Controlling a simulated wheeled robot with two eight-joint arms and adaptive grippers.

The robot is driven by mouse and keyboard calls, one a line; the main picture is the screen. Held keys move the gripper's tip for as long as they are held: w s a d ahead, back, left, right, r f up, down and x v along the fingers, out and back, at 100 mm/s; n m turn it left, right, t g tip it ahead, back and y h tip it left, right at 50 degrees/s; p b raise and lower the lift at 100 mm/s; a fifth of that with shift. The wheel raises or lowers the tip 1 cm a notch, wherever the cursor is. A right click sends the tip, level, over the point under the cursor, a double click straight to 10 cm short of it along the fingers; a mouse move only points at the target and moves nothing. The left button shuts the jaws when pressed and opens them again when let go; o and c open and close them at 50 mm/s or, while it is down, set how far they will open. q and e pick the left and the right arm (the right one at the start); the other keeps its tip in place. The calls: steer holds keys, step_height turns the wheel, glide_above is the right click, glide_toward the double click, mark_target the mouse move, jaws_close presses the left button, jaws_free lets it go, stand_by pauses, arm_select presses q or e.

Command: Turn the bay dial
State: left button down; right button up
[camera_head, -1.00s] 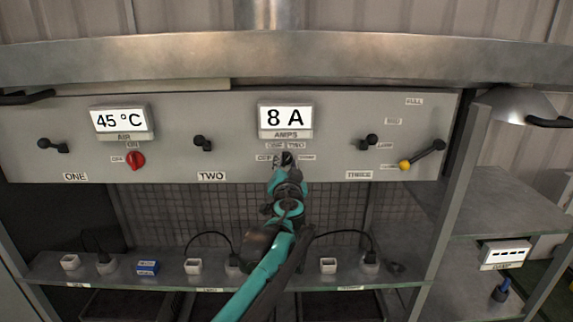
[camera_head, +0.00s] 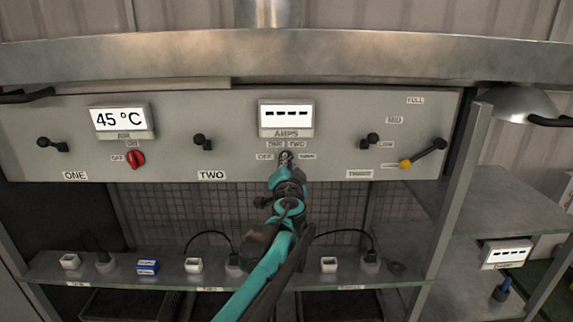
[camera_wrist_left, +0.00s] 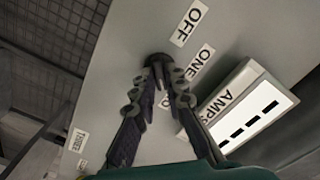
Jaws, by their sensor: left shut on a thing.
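The bay dial is a small dark knob on the grey panel under the AMPS display (camera_head: 286,133). Labels OFF, ONE, TWO and THREE stand around it. My left gripper (camera_head: 286,160) is at the dial and covers most of it in the head view. In the left wrist view the fingers of my left gripper (camera_wrist_left: 161,68) are closed on the dark dial (camera_wrist_left: 157,59), beside the OFF (camera_wrist_left: 188,23) and ONE (camera_wrist_left: 200,63) labels. The AMPS display shows dashes. The dial's pointing direction is hard to make out. My right gripper is not in view.
A shelf (camera_head: 330,284) below holds small blocks and cables. A metal hood edge (camera_head: 180,58) runs above.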

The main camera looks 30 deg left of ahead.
arm_select(q)
steer(key=shift+d+f+m, duration=0.1)
steer(key=shift+m, duration=4.4)
steer(key=c, duration=1.6)
jaws_free()
steer(key=shift+o, duration=0.2)
steer(key=shift+s, duration=0.1)
steer(key=v, duration=1.2)
